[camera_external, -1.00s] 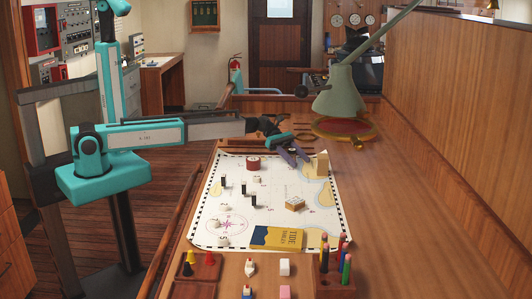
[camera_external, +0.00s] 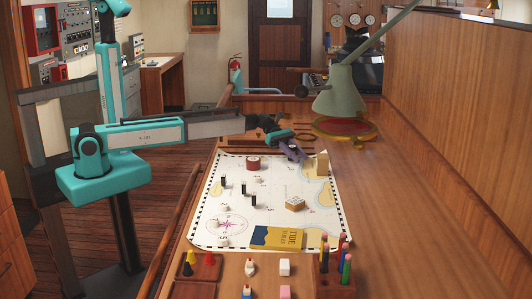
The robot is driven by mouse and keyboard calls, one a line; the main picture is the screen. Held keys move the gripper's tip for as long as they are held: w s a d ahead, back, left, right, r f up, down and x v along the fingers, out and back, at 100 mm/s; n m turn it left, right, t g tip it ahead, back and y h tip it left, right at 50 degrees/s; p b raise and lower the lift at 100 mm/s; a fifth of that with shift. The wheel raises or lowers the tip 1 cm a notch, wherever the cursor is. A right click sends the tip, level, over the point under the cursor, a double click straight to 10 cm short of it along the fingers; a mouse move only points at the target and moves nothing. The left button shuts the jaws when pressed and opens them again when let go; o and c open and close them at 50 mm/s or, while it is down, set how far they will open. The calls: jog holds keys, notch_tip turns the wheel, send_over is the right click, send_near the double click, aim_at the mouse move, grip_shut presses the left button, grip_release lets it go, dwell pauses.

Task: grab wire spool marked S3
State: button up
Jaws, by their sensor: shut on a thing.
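My gripper (camera_external: 302,156) reaches in from the left over the far edge of the chart (camera_external: 285,185). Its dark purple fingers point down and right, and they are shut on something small. The held thing is mostly hidden by the fingers, and I cannot make out its shape or any marking. A red and white round item (camera_external: 253,163) stands on the chart, left of the gripper and apart from it. No S3 mark is legible anywhere in this view.
A tan upright block (camera_external: 321,164) stands close to the right of my fingers. A wooden box (camera_external: 295,204), several small pieces and a Tide Tables book (camera_external: 277,238) lie on the chart. A green lamp (camera_external: 343,92) stands behind.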

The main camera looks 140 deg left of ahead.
notch_tip(320, 180, up, 9)
jog(key=b, duration=0.1)
jog(key=shift+f+b, duration=0.2)
jog(key=shift+b, duration=0.2)
dwell(0.6)
